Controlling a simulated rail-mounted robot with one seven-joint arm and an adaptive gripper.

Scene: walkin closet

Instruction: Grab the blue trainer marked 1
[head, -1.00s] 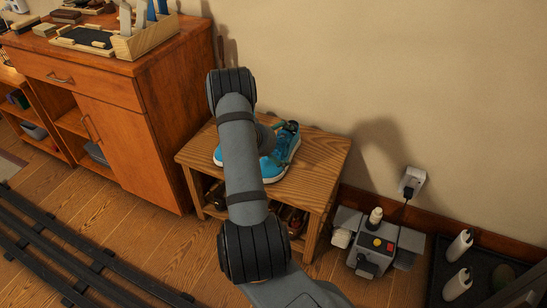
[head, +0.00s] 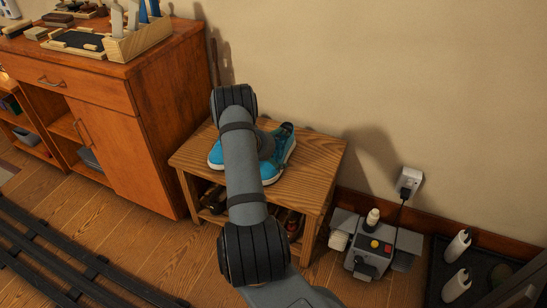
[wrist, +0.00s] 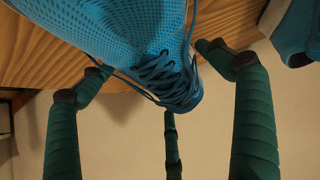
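Blue trainers sit on top of a small wooden bench (head: 315,160) in the head view. My arm crosses in front of them, so only parts show: a left part (head: 215,155) and a right part (head: 284,147). In the wrist view one blue trainer (wrist: 130,35) with dark blue laces fills the top middle. My gripper (wrist: 150,61) has green-wrapped fingers spread on both sides of this trainer, with another finger below its laces. They look open, not closed on it. A second blue trainer (wrist: 290,30) shows at the upper right. I see no number on either trainer.
A wooden cabinet (head: 125,120) stands left of the bench, with a box of tools on top. A grey machine (head: 372,245) with coloured buttons stands on the floor to the right. The wall is close behind the bench. More items lie on the bench's lower shelf.

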